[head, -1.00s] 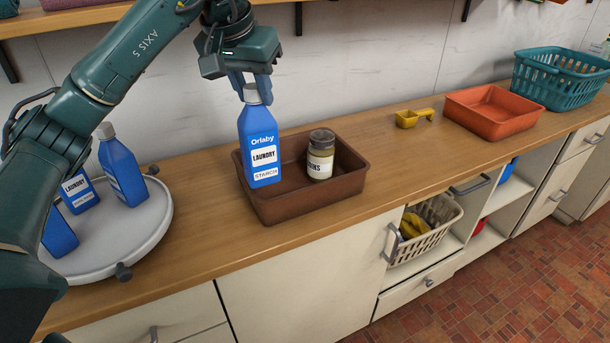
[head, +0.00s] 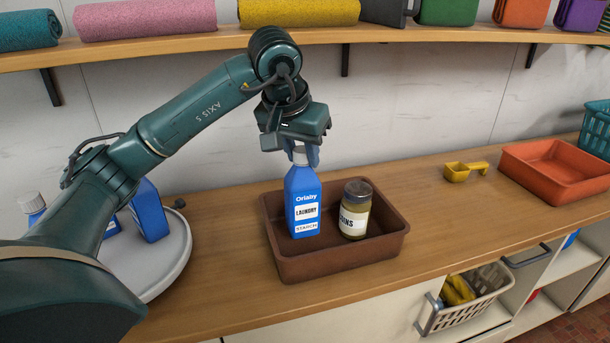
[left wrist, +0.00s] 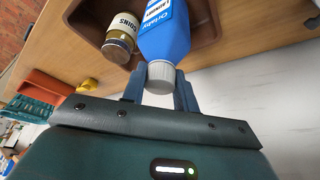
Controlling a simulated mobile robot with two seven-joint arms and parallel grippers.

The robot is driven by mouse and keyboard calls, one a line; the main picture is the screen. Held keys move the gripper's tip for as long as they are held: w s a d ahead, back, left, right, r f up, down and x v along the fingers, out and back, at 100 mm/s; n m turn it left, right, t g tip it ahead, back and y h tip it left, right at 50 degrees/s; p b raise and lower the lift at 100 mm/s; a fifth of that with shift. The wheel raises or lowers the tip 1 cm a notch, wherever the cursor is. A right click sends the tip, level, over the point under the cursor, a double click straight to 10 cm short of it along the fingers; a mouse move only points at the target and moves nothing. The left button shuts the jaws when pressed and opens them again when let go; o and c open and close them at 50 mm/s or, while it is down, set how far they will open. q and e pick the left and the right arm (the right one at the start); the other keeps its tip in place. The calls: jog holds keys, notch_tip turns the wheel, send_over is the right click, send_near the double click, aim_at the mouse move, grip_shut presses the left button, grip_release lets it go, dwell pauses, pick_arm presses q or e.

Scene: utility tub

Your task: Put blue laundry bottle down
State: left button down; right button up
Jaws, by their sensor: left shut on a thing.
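The blue laundry bottle (head: 303,205) with a white cap is upright inside the brown tub (head: 340,260), at its left part. Whether its base touches the tub floor I cannot tell for sure. In the left wrist view the bottle (left wrist: 168,35) shows between the two fingers (left wrist: 160,92). A jar (head: 355,212) with a dark lid stands in the tub just right of the bottle. My right gripper is not in view.
A pale round turntable (head: 170,262) with more blue bottles (head: 148,210) is at the left, partly behind my arm. A yellow scoop (head: 464,171), an orange tray (head: 560,168) and a teal basket (head: 597,130) are to the right. A shelf (head: 410,37) with rolled towels runs above.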

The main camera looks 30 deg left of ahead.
aim_at(301, 167)
pick_arm(q)
jog(key=shift+f, duration=1.85)
jog(key=c, duration=1.1)
grip_release()
jog(key=v, duration=1.2)
jog(key=shift+p, duration=0.4)
